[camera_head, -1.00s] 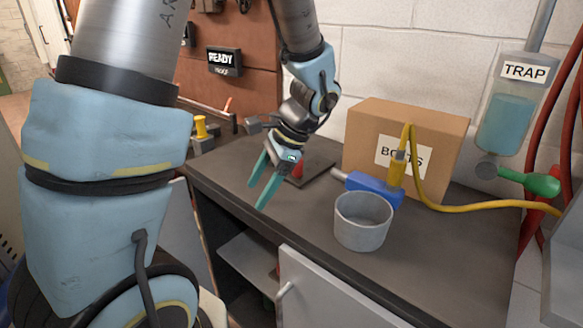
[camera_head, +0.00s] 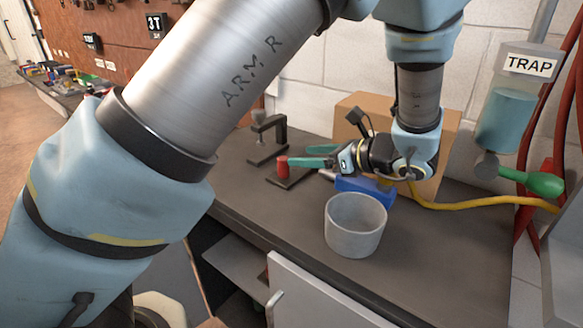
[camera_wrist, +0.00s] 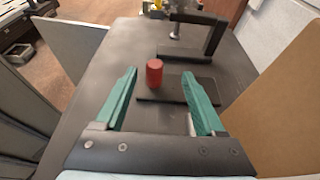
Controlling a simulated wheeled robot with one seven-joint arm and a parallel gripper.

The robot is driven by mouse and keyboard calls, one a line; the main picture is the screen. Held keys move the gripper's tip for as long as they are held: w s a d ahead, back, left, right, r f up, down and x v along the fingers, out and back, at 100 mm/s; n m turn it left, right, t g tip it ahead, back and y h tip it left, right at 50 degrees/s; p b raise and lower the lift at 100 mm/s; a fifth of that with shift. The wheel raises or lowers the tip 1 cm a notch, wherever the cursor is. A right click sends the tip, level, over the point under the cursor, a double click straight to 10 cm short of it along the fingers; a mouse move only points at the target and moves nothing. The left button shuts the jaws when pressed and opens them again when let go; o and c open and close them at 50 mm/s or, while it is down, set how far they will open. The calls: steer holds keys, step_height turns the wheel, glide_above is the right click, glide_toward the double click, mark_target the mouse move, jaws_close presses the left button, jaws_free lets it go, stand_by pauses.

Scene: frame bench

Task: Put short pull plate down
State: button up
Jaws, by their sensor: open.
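A dark flat plate (camera_head: 288,181) lies on the bench top with a short red cylinder (camera_head: 282,166) upright at its end. I take this for the short pull plate, though no label shows. In the wrist view the plate (camera_wrist: 178,91) lies flat and the red cylinder (camera_wrist: 154,75) stands at its left end. My gripper (camera_head: 303,156) is open, lying nearly level and pointing left. In the wrist view its two green fingers (camera_wrist: 159,74) are spread wide, with the cylinder between the tip lines. Nothing is gripped.
A dark angled stand (camera_head: 268,140) stands behind the plate. A grey cup (camera_head: 355,225), a blue tool (camera_head: 366,190) and a yellow hose (camera_head: 460,205) are to the right. A cardboard box (camera_head: 352,110) stands behind my wrist.

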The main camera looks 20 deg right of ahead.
mark_target(284, 158)
steer(key=x, duration=0.2)
steer(key=p+x, duration=0.1)
steer(key=x, duration=0.1)
steer(key=p+x, duration=0.1)
steer(key=x, duration=0.2)
steer(key=shift+s+a+f, duration=0.15)
steer(key=shift+a+f, duration=0.15)
steer(key=shift+a, duration=0.05)
steer(key=shift+c, duration=0.2)
jaws_close()
steer(key=shift+r, duration=0.1)
stand_by(0.8)
